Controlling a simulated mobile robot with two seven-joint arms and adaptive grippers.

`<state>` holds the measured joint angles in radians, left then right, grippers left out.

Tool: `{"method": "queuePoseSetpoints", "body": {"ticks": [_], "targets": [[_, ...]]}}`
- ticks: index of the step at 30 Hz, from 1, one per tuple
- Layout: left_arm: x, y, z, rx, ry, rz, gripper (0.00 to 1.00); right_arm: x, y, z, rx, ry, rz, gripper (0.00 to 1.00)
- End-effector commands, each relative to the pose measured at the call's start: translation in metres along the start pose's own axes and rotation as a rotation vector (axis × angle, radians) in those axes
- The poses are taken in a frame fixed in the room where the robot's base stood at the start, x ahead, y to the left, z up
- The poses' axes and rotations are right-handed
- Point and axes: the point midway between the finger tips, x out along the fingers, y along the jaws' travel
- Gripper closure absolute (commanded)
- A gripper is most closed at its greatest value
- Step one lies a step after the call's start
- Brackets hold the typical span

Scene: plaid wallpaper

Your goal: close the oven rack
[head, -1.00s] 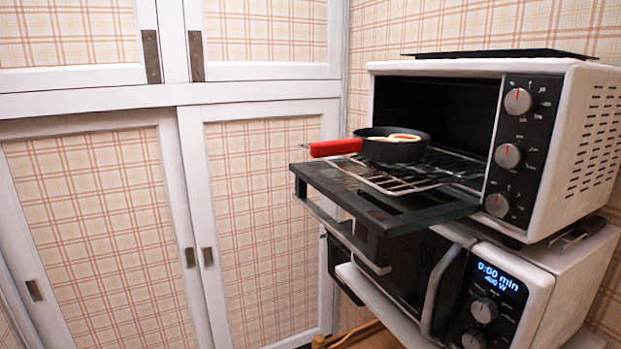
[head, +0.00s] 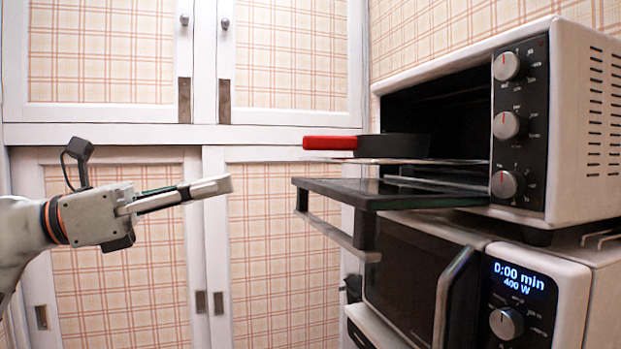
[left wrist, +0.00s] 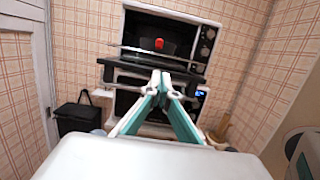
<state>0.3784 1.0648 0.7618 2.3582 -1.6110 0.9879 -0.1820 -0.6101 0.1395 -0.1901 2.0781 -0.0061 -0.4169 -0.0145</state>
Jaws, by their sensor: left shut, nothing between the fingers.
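The white toaster oven (head: 585,130) stands at the right with its dark door (head: 400,194) folded down flat. The oven rack (head: 400,161) is pulled partway out above the door, seen almost edge-on. A black pan (head: 395,147) with a red handle (head: 330,143) rests on the rack, the handle pointing left. My left gripper (head: 228,184) is shut and empty, left of the door's front edge and apart from it. In the left wrist view its fingertips (left wrist: 163,74) point at the oven, and the rack (left wrist: 150,51) shows above them. My right gripper is in neither view.
A white microwave (head: 560,280) with a lit display sits directly below the oven. White cupboards with plaid panels (head: 120,60) fill the back. A black bin (left wrist: 78,117) stands low at left. The space between my left gripper and the oven door is clear.

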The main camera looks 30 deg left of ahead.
Motion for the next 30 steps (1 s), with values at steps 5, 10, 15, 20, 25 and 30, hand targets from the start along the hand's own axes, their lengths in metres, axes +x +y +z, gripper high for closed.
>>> {"method": "queuePoseSetpoints", "body": {"ticks": [5,10,15,20,25,30], "targets": [[0.017,-0.002,0.004,0.004,-0.002,-0.001,1.0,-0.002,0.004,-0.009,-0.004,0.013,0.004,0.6],[0.037,-0.002,0.005,0.003,-0.003,-0.003,1.0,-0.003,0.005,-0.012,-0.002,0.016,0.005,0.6],[0.055,-0.002,0.006,0.002,-0.006,-0.003,1.0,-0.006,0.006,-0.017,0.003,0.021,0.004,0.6],[0.07,-0.001,0.006,0.002,-0.005,-0.002,1.0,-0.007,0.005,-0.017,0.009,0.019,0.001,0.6],[0.086,-0.001,0.007,-0.001,-0.008,-0.002,1.0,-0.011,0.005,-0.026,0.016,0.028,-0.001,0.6],[0.102,-0.001,0.007,-0.002,-0.009,-0.003,1.0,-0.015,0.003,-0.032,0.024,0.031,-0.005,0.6]]}}
